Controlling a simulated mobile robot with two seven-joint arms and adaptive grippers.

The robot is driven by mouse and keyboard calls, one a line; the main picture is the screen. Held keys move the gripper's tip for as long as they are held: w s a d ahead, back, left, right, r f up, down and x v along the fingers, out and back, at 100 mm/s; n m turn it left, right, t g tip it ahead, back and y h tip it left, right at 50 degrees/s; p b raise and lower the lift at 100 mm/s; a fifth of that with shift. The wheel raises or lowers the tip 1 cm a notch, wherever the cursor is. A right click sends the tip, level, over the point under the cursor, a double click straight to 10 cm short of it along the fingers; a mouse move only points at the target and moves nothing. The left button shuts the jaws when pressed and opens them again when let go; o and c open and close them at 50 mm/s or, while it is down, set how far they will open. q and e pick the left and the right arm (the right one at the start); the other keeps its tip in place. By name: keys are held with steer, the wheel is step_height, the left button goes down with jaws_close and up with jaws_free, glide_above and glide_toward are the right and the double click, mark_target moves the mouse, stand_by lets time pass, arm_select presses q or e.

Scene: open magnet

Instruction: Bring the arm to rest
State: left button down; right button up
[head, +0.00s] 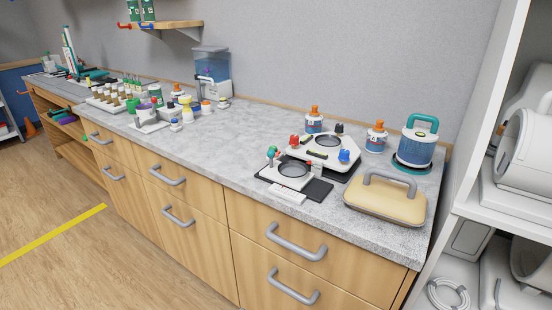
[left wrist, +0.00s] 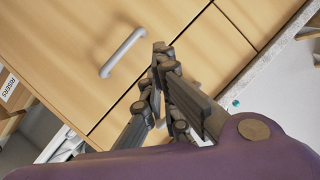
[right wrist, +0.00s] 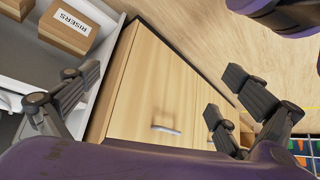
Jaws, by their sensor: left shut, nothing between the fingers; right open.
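Neither of my grippers shows in the head view. My left gripper (left wrist: 164,57) is shut and empty in the left wrist view, its fingertips together in front of wooden drawer fronts with a grey handle (left wrist: 123,52). My right gripper (right wrist: 152,93) is open and empty in the right wrist view, with its fingers wide apart. Behind it are a wooden cabinet front (right wrist: 150,90) and the wood floor. Neither gripper can be seen touching anything. The distance from the fingers to the cabinet fronts is hard to tell.
The grey countertop (head: 240,150) holds a white device with red and blue knobs (head: 325,152), a tan block with a handle (head: 386,200) and a teal-lidded jar (head: 417,145). Bottles and racks stand at the far left. A white shelf (head: 500,225) borders the right end. Drawer handles (head: 296,243) stick out in front.

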arm_select(q)
steer(key=s+a+f+n+g+y, duration=0.1)
steer(key=s+a+f+n+g, duration=0.2)
steer(key=s, duration=0.8)
steer(key=s+a+f+n+g+y, duration=0.1)
steer(key=s+a+f+n+y, duration=0.2)
steer(key=s, duration=0.7)
steer(key=s+a+f+n+g, duration=0.3)
steer(key=s+a+f+n, duration=0.15)
steer(key=s, duration=0.65)
step_height(320, 180, up, 12)
steer(key=w+d+t+p, duration=0.1)
steer(key=w+p, duration=0.1)
steer(key=p, duration=1)
steer(key=shift+w+d+r+p, duration=0.15)
steer(key=shift+w+d+p, duration=0.05)
steer(key=shift+w+p, duration=0.1)
arm_select(e)
steer(key=w+r+t, duration=0.1)
steer(key=w+r, duration=0.3)
steer(key=r, duration=0.8)
steer(key=shift+a+r, duration=0.2)
steer(key=shift+a, duration=0.15)
steer(key=shift+w+a+r, duration=0.2)
steer(key=shift+w+r, duration=0.05)
steer(key=shift+w, duration=0.3)
